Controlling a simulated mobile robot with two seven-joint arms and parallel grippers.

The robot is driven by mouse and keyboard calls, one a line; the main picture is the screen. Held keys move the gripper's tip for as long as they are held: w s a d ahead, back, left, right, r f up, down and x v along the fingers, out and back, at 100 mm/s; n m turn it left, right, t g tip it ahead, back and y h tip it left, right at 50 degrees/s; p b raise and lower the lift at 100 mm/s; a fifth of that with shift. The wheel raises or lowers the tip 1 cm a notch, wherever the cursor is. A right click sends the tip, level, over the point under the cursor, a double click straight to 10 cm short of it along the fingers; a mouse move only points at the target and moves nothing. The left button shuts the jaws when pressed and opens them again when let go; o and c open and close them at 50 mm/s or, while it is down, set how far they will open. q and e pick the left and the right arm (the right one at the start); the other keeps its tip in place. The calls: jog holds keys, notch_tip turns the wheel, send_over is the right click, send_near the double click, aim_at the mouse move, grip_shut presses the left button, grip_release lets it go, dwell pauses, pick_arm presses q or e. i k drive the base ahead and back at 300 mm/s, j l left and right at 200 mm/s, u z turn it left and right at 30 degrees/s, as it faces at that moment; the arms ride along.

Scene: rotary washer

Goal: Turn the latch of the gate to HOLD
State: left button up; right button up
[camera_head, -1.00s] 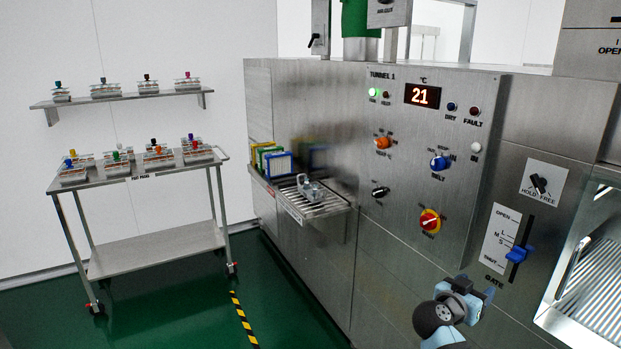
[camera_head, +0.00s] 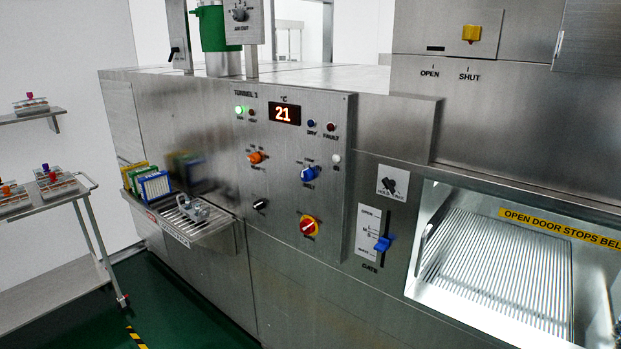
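The gate latch (camera_head: 389,186) is a small black knob on a white plate, above the gate slider, right of the main control panel. The HOLD and FREE lettering under it is too small to read clearly now, and I cannot tell exactly which side the knob points to. The gate slider (camera_head: 382,244) has a blue handle low on its white scale plate (camera_head: 368,226), with GATE printed below. Neither of my grippers shows clearly in the head view.
The control panel (camera_head: 331,258) carries several knobs and a display reading 21. A lit chamber with a slatted floor (camera_head: 500,265) opens at right. A small tray shelf (camera_head: 205,233) juts out at left. A rack cart (camera_head: 62,205) stands at far left.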

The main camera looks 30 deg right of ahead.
aim_at(389, 185)
jog(key=z, duration=1.6)
